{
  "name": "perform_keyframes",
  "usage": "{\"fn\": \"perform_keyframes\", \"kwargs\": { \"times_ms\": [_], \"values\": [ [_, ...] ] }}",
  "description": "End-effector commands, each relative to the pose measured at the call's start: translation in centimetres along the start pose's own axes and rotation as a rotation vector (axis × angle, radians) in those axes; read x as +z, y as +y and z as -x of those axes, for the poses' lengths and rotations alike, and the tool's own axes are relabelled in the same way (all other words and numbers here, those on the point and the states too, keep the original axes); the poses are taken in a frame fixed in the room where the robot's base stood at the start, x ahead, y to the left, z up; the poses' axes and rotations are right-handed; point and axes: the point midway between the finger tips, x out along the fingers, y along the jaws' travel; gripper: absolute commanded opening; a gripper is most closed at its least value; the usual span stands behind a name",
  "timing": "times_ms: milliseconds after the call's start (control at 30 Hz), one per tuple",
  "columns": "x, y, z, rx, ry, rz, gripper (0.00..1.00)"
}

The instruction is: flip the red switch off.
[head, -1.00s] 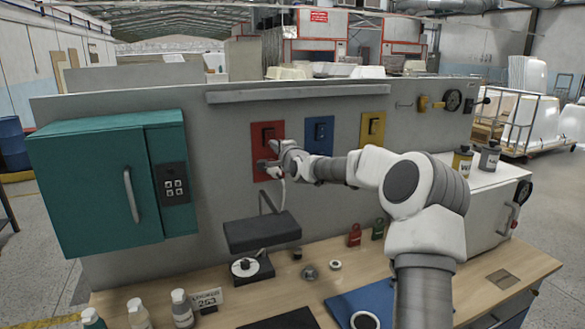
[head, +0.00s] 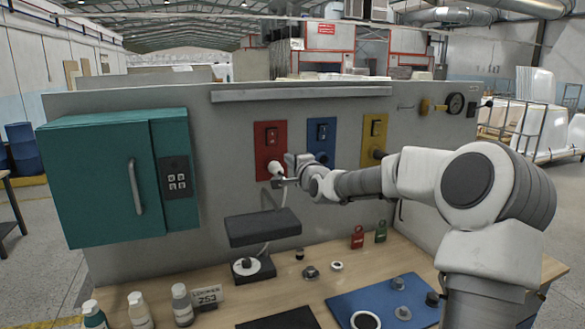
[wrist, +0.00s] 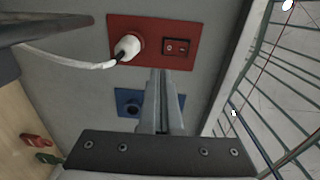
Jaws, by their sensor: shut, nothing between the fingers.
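The red switch plate (head: 259,160) is on the grey upright panel, with a dark rocker switch (head: 271,134) in its upper part. A white plug on a cable (head: 275,168) sits in its lower part. In the turned wrist view, the red plate (wrist: 188,58) shows the small rocker switch (wrist: 176,46) beside the white plug (wrist: 127,47). Contact is unclear.
A blue plate (head: 321,135) and a yellow plate (head: 375,135) stand to the right of the red one. A teal cabinet (head: 97,180) is at left. A dark shelf-like block (head: 262,228) is below the plate. Bottles and small parts stand on the bench.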

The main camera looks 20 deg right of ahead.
Motion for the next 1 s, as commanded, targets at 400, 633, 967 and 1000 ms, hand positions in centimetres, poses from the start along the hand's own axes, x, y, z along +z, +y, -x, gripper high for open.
{"fn": "perform_keyframes", "kwargs": {
  "times_ms": [400, 633, 967, 1000],
  "values": [
    [0.0, 0.3, 1.8, -0.001, -0.001, 0.001, 0.00],
    [0.0, 0.3, 1.8, -0.001, 0.000, 0.001, 0.00],
    [5.4, 2.9, 3.0, 0.143, -0.067, 0.251, 0.00],
    [6.9, 3.8, 3.7, 0.190, -0.090, 0.342, 0.00]
  ]
}}
